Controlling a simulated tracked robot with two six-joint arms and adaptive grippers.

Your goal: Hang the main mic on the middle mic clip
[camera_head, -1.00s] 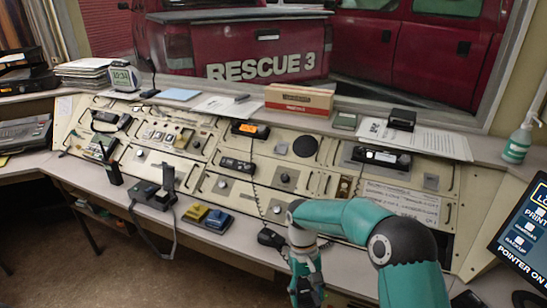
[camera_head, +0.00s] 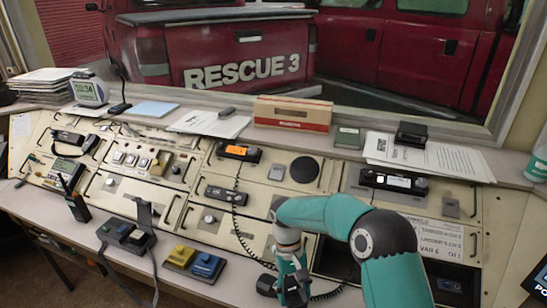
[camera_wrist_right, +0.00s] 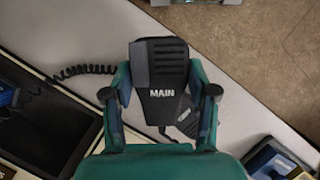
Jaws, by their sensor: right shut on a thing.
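The main mic is a black hand mic marked MAIN (camera_wrist_right: 162,80) in the right wrist view. My right gripper (camera_wrist_right: 160,95) is shut on it, with one finger on each side. In the head view the mic (camera_head: 267,284) shows as a dark shape beside the right gripper (camera_head: 290,289), low over the console's front edge. A coiled cord (camera_head: 239,232) runs up from it toward a radio (camera_head: 227,195). Small grey plates sit on the console, one right of centre (camera_head: 277,172) and one farther right (camera_head: 451,207). I cannot tell which is the middle mic clip. My left gripper is not in view.
A walkie-talkie (camera_head: 75,204) stands at the front left. A dark opening (camera_head: 340,262) lies behind my right arm.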

